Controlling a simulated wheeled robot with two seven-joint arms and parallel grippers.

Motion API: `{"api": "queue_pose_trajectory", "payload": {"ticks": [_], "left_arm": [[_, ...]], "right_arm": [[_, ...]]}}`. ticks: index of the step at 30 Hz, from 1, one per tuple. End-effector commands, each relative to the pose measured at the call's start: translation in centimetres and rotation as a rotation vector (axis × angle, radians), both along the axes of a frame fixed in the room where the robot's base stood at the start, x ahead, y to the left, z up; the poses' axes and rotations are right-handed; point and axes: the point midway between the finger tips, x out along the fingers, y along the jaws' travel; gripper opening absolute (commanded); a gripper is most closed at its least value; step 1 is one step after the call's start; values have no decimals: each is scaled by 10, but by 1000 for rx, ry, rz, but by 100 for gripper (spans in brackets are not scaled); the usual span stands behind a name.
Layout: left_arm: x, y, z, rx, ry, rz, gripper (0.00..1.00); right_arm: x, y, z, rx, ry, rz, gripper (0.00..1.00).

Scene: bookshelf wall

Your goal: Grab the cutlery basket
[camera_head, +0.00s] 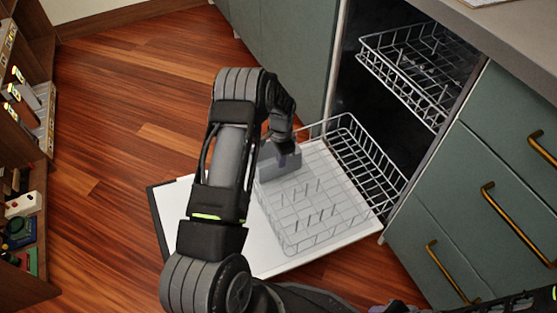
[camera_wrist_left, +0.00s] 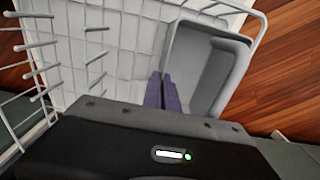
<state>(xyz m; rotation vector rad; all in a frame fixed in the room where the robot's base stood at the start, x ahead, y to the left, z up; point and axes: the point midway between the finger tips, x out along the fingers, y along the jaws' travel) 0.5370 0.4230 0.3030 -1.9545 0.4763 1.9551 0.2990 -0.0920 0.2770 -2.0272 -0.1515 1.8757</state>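The grey cutlery basket (camera_head: 279,166) stands at the left end of the wire dish rack (camera_head: 318,240) over the open dishwasher door. In the left wrist view the basket (camera_wrist_left: 222,62) is an open grey tub at the upper right. My left gripper (camera_head: 287,156) reaches down to it. Its two purple fingers (camera_wrist_left: 162,92) are close together at the basket's near-left wall, one on each side, and appear closed on it. The contact is partly hidden. A dark part with a purplish tip at the head view's bottom edge seems to be my right gripper (camera_head: 392,307), mostly cut off.
The white inner face of the dishwasher door (camera_head: 270,262) lies lowered over the wooden floor. An upper wire rack (camera_head: 415,75) sticks out above. Green drawers (camera_head: 470,215) with brass handles stand at right. A shelf (camera_head: 28,190) with small items is at left; floor between is clear.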

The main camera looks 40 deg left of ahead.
Motion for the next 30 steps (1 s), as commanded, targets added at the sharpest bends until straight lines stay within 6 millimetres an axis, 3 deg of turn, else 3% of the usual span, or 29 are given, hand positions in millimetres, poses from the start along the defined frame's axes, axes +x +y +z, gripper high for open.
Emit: {"api": "queue_pose_trajectory", "payload": {"ticks": [11, 24, 30], "left_arm": [[1, 0, 32, 0, -4, 0, 0], [1, 0, 128, 0, -4, -1, 0], [1, 0, 162, 1, -3, 0, 0]], "right_arm": [[-2, 1, 11, 2, 4, 3, 36], [-8, 7, 38, 11, 15, 19, 36], [-11, 10, 45, 15, 20, 24, 36]]}}
